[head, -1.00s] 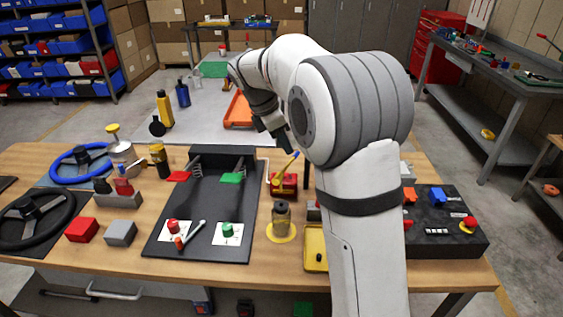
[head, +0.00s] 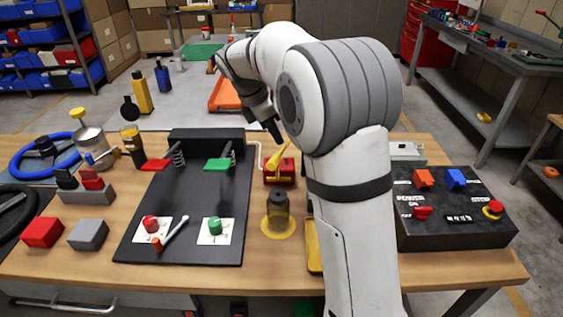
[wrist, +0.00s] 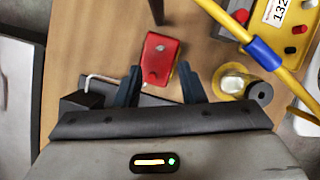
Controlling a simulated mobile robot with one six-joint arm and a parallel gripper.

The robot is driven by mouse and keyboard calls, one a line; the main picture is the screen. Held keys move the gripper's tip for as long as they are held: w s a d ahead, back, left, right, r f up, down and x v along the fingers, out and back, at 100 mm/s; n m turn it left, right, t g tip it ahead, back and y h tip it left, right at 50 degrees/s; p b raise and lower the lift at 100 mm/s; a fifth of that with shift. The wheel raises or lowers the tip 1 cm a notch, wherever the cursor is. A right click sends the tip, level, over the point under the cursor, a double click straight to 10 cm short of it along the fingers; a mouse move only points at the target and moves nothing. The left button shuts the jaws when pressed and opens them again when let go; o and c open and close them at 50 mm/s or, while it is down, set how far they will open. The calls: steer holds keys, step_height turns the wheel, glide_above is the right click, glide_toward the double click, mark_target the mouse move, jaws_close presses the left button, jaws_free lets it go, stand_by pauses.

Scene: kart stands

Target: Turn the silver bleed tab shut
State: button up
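A red block (head: 279,173) with a yellow lever-like part (head: 281,157) above it stands right of the black board. In the wrist view the red block (wrist: 160,62) carries a small silver piece (wrist: 161,47) on top, which looks like the bleed tab; its exact angle is too small to read. My gripper (wrist: 160,84) is open and empty. Its two dark fingers are apart, with the near end of the red block showing between and beyond them. In the head view my gripper (head: 276,132) hangs above and behind the block, apart from it.
A dark-capped jar (wrist: 260,92) on a yellow disc stands beside the block. A yellow tube (wrist: 292,82) with a blue band (wrist: 263,53) crosses the wrist view's upper right. The black board (head: 186,200) lies left, a black switch box (head: 470,232) right.

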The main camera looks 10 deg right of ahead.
mark_target(286, 159)
steer(key=x, duration=0.5)
steer(key=b+x, duration=0.1)
steer(key=x, duration=0.2)
steer(key=shift+a+f, duration=0.15)
steer(key=shift+f, duration=0.3)
steer(key=shift+c, duration=0.6)
jaws_close()
